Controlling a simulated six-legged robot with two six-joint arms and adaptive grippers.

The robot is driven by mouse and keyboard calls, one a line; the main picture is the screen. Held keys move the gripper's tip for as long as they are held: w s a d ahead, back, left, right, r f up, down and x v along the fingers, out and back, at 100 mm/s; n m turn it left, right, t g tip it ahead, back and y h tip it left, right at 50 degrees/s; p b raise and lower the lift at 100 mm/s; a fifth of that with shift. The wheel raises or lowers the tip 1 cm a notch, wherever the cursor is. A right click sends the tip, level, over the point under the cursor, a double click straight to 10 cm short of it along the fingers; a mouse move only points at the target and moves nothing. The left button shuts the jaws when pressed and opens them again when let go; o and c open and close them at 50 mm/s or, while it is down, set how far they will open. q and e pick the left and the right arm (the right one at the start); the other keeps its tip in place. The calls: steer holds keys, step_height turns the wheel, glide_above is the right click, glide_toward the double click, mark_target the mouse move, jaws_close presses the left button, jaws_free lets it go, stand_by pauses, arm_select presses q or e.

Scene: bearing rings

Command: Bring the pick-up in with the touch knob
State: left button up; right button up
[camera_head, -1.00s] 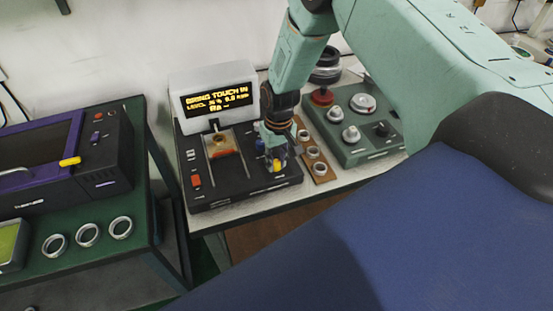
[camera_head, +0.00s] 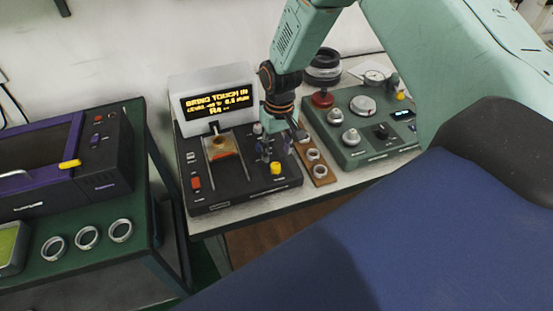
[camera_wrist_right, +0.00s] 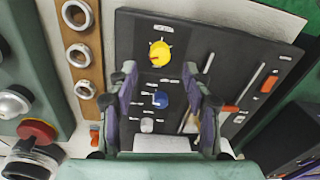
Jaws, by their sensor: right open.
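A black measuring device (camera_head: 228,195) stands on the middle table, its lit display (camera_head: 217,103) reading "BRING TOUCH IN" with a level line below. A small pick-up (camera_head: 214,127) sits over the amber-lit stage (camera_head: 220,147). On the device's right side are a yellow knob (camera_head: 277,168), a blue knob (camera_wrist_right: 161,99) and a pale knob (camera_wrist_right: 147,125); no label saying "touch" can be read. My right gripper (camera_head: 272,148) is open, above the blue and pale knobs, its fingers on either side of them in the wrist view (camera_wrist_right: 168,85). Contact cannot be told. My left gripper is out of view.
A brown strip with several rings (camera_head: 314,155) lies right of the device. Beyond it is a green control box (camera_head: 350,125) with knobs and a red button (camera_head: 322,98). At left, a green bench (camera_head: 95,262) carries three rings and a purple-black machine (camera_head: 110,165).

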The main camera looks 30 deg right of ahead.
mark_target(278, 165)
step_height(278, 165, up, 7)
steer(key=shift+d+f, duration=0.15)
steer(key=shift+f, duration=0.05)
steer(key=shift+s, duration=0.1)
stand_by(0.4)
steer(key=s+a+f, duration=0.3)
steer(key=s+f, duration=0.3)
steer(key=s+a+f, duration=0.4)
steer(key=s+f, duration=0.2)
steer(key=s+a+f, duration=0.1)
steer(key=s+f, duration=0.1)
steer(key=s, duration=0.8)
steer(key=s+a+f, duration=0.1)
steer(key=s, duration=1)
step_height(278, 165, down, 16)
steer(key=w+b, duration=0.1)
steer(key=b, duration=1.5)
steer(key=shift+d+n, duration=0.15)
steer(key=shift+n, duration=0.15)
